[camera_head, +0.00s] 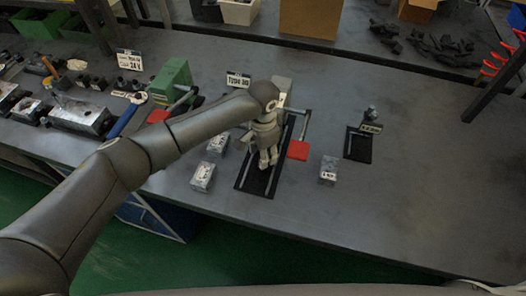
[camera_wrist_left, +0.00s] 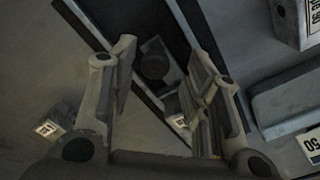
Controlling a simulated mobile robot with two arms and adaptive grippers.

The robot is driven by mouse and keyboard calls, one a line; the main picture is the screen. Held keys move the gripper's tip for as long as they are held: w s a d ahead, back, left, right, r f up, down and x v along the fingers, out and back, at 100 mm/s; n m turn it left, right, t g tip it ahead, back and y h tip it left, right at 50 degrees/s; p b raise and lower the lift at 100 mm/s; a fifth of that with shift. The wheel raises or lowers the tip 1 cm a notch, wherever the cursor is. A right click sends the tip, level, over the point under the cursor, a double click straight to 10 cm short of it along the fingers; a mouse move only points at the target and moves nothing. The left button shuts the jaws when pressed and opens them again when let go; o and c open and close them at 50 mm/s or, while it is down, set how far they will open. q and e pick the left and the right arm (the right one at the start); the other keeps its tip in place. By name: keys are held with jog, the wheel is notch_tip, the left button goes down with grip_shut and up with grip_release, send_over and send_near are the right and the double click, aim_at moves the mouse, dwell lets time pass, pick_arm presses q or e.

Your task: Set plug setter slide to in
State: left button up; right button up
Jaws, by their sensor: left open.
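A black slide track (camera_head: 246,182) with pale rails lies on the grey table near the middle of the head view. I take it to be the plug setter slide, though its label is not readable. My left gripper (camera_head: 268,160) is over this track, pointing down, and hides its middle part. In the left wrist view the fingers are apart, with a dark round part (camera_wrist_left: 153,63) on the track showing between them. Whether the fingers touch it, I cannot tell. The track also shows in the wrist view (camera_wrist_left: 178,30). My right gripper is not in view.
Metal valve blocks stand left (camera_head: 203,178) and right (camera_head: 328,170) of the track. A red pad (camera_head: 298,150) on a lever is close to its right side. A smaller black fixture (camera_head: 358,147) stands further right. A green machine (camera_head: 173,78) is at left. The right tabletop is clear.

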pick_arm(q)
jog(key=shift+r, duration=0.2)
notch_tip(320, 180, up, 12)
jog(key=shift+f, duration=0.2)
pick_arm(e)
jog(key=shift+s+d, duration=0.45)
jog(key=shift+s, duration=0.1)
